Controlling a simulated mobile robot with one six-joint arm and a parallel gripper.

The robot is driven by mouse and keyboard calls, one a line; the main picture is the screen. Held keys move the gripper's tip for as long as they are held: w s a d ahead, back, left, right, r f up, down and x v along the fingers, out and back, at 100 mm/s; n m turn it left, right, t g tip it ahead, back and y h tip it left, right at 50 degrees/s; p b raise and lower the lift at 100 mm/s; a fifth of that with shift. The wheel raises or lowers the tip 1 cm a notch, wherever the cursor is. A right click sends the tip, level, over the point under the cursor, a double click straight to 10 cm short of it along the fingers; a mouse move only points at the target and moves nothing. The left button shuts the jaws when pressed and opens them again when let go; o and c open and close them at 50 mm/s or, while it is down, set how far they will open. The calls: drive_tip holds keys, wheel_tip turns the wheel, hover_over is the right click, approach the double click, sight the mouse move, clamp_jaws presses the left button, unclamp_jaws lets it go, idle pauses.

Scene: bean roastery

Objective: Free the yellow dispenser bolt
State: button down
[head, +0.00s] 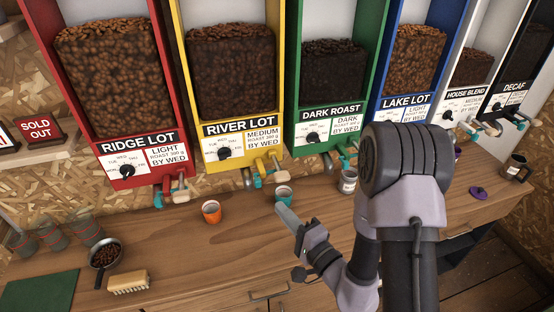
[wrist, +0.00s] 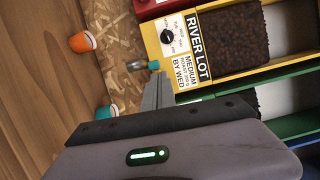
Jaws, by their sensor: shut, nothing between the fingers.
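The yellow RIVER LOT dispenser (head: 224,85) hangs on the back wall, full of dark beans. Below its label are a yellow spout and bolt hardware (head: 262,168) with pale and teal parts; whether the bolt is engaged is too small to tell. In the wrist view the dispenser (wrist: 176,50) appears turned sideways, with a metal-and-teal bolt end (wrist: 138,65) just beyond my fingertips. My gripper (head: 282,210) is shut and empty, below and in front of the hardware in the head view. In the wrist view my gripper (wrist: 158,82) overlaps the dispenser's lower edge; contact is unclear.
An orange cup (head: 211,212) and a teal cup (head: 283,194) stand on the wooden counter (head: 170,248) below. The red RIDGE LOT dispenser (head: 130,150) and the green DARK ROAST dispenser (head: 325,115) flank the yellow one. A brush (head: 129,281) and a bean scoop (head: 106,256) lie left.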

drive_tip(key=shift+w+d+f+t+h, duration=0.15)
drive_tip(key=shift+d+f+h, duration=0.2)
drive_tip(key=shift+d+h, duration=0.1)
drive_tip(key=shift+w+d+f+t+h, duration=0.1)
drive_tip(key=shift+d+f+t+h, duration=0.05)
drive_tip(key=shift+d+f+h, duration=0.25)
drive_tip(key=b, duration=0.8)
approach(261, 176)
drive_tip(key=x, duration=0.3)
drive_tip(key=shift+w+a, duration=0.2)
drive_tip(key=shift+w, duration=0.4)
